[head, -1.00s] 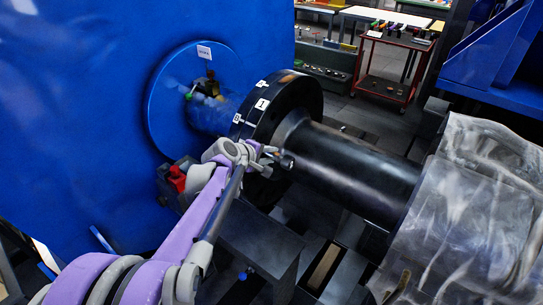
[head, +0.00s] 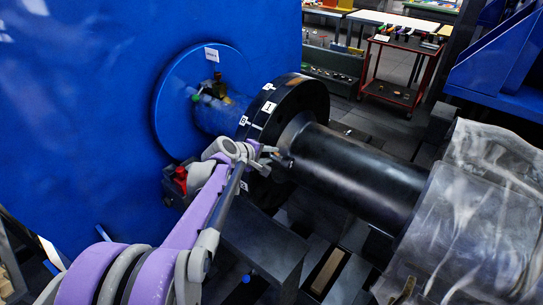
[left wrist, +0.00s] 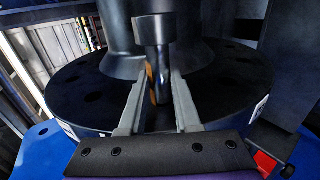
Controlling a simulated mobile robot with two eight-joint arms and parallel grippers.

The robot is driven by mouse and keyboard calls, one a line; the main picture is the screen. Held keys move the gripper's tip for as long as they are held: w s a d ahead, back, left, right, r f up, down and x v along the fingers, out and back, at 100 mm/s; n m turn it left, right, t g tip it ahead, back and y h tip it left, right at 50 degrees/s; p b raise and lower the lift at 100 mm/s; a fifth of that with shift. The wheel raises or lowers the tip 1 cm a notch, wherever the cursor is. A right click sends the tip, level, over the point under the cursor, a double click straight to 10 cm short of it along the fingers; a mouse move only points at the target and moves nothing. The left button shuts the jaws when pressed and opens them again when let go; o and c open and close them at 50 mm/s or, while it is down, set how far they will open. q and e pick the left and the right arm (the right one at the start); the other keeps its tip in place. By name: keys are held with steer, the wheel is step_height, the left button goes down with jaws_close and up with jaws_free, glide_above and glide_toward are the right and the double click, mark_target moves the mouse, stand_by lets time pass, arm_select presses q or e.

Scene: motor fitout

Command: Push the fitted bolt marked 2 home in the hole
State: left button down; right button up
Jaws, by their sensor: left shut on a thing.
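The black coupling flange (head: 312,99) has small white number labels on its rim; one reads 1 (head: 268,107). My left gripper (head: 268,156) is at the flange's lower near face, beside the black shaft (head: 350,175). In the left wrist view, its two grey fingers (left wrist: 158,95) are closed around the shank of a dark bolt (left wrist: 152,32). The bolt's wide head stands out beyond the fingers, and the flange face lies behind it. I cannot tell how far the shank is in a hole, nor read its number. My right gripper is not in view.
A large blue housing (head: 80,110) stands at left, with a round blue plate and a small valve fitting (head: 213,88). A red item (head: 180,175) sits below it. A red cart (head: 402,70) stands behind.

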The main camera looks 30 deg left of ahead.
arm_select(q)
steer(key=shift+w+a, duration=0.1)
steer(key=shift+a, duration=1.15)
steer(key=c, duration=0.5)
jaws_free()
steer(key=shift+r, duration=0.1)
steer(key=shift+c, duration=0.2)
steer(key=v, duration=1)
steer(key=shift+s+r, duration=0.15)
steer(key=shift+s, duration=0.25)
steer(key=shift+c, duration=0.3)
